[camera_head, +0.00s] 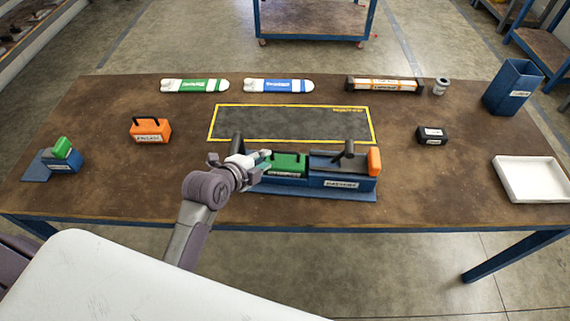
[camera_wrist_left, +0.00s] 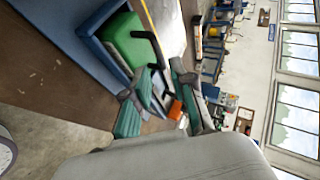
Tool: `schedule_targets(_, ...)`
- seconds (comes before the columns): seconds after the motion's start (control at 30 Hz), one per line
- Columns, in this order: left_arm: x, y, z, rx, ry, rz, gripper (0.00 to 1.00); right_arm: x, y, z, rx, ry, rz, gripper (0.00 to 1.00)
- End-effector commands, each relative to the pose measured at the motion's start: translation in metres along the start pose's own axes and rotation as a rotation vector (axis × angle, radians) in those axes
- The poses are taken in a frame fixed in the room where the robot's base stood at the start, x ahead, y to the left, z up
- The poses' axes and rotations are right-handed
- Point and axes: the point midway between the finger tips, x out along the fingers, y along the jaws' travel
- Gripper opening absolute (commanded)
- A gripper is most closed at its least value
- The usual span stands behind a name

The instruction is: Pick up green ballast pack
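The green ballast pack (camera_head: 289,162) has a black handle and sits in the left part of the blue dock (camera_head: 330,185) near the table's front edge. My left gripper (camera_head: 264,157) is at the left end of the pack. In the left wrist view the pack (camera_wrist_left: 128,42) is at the upper left, its black handle reaching towards the space between my fingers. The left fingers (camera_wrist_left: 156,92) are spread apart there, and I see nothing clamped between them. Whether a finger touches the handle is unclear. My right gripper is not in view.
An orange pack (camera_head: 151,130) and a small blue stand with a green block (camera_head: 62,148) are at left. The yellow-edged mat (camera_head: 290,123) lies behind the dock. A black block (camera_head: 432,135), white tray (camera_head: 532,180) and blue bin (camera_head: 512,88) are at right. Green and blue tubes lie at the back.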

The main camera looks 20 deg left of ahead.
Motion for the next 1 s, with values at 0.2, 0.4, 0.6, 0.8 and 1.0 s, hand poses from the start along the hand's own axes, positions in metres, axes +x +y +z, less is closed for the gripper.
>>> schedule_targets(0.2, 0.042, -0.001, -0.001, -0.004, 0.000, 0.001, 0.24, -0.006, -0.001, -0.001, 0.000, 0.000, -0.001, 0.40)
schedule_targets(0.4, 0.059, 0.000, -0.001, -0.003, 0.000, 0.001, 0.24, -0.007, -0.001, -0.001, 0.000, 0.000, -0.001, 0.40)
schedule_targets(0.6, 0.078, 0.000, -0.008, -0.008, 0.002, 0.002, 0.24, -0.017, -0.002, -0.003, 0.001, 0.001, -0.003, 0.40)
schedule_targets(0.8, 0.104, 0.003, -0.008, -0.005, 0.000, 0.001, 0.24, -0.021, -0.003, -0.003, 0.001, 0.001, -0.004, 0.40)
schedule_targets(1.0, 0.111, 0.004, -0.009, -0.003, 0.000, 0.001, 0.24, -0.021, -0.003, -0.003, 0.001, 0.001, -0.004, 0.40)
